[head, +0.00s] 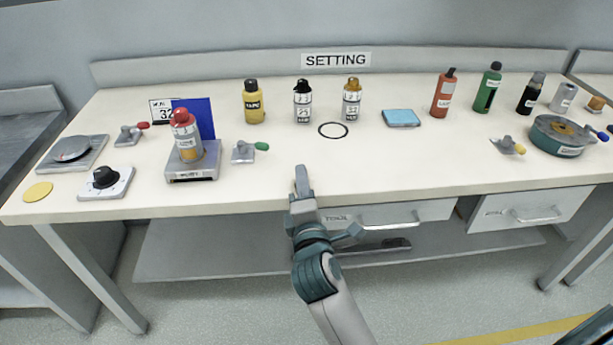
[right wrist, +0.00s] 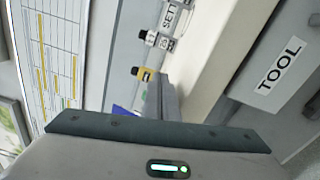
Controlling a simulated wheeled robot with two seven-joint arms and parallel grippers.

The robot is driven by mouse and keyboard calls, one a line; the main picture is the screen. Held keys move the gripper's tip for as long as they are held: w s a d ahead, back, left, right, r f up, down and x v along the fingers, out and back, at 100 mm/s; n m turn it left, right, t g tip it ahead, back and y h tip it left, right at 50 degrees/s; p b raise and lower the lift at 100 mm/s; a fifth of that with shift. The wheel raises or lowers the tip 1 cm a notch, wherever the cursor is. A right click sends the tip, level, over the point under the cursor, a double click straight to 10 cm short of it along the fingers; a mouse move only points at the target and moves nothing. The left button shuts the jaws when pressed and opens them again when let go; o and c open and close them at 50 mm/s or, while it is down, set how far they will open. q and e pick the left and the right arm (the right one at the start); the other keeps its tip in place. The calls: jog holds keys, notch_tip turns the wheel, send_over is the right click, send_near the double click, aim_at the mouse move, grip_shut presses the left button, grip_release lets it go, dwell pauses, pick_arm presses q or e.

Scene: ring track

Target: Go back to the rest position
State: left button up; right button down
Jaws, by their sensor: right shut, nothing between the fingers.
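My right gripper (head: 301,178) is at the front edge of the white workbench (head: 230,195), near its middle. It is shut and empty, with its fingers pointing toward the bench. No object touches it in the head view. In the right wrist view the gripper's dark body fills the lower part, and a black-capped bottle and a yellow bottle show beyond it, turned sideways. My left gripper is not in the head view.
A black ring (head: 333,130) lies on the bench beyond the gripper. A red-capped bottle (head: 187,135) stands on a scale (head: 193,172) to the left. Several bottles stand along the back. A drawer (head: 400,213) is right of my arm.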

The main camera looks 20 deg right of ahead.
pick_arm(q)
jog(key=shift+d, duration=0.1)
pick_arm(e)
jog(key=shift+s, duration=0.1)
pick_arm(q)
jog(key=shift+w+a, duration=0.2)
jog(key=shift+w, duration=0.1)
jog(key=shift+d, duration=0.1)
